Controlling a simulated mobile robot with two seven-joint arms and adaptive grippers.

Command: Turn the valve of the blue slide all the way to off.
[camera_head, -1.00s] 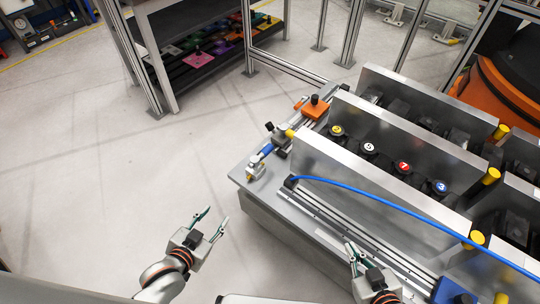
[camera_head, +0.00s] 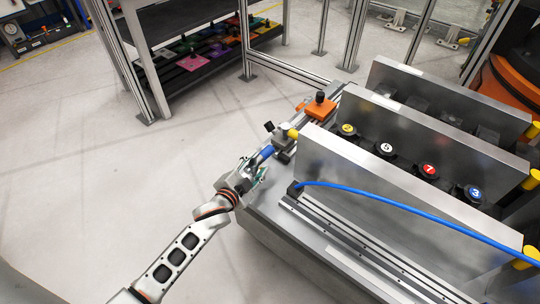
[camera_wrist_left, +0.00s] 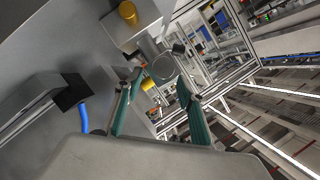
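The blue slide (camera_head: 267,152) shows as a short blue part on the fittings at the bench's left end in the head view. My left gripper (camera_head: 256,172) has reached the near end of these fittings, and its arm hides part of them. In the left wrist view, my left gripper (camera_wrist_left: 157,82) is open, with its two green fingers apart. A round metal end (camera_wrist_left: 163,68) lies between or just beyond the fingertips; I cannot tell if they touch it. The valve's setting cannot be read. My right gripper is not in view.
An orange block with a black knob (camera_head: 319,107) stands farther along the fittings. A tall metal plate (camera_head: 370,185) and a blue hose (camera_head: 390,204) are to the right. The floor left of the bench is clear.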

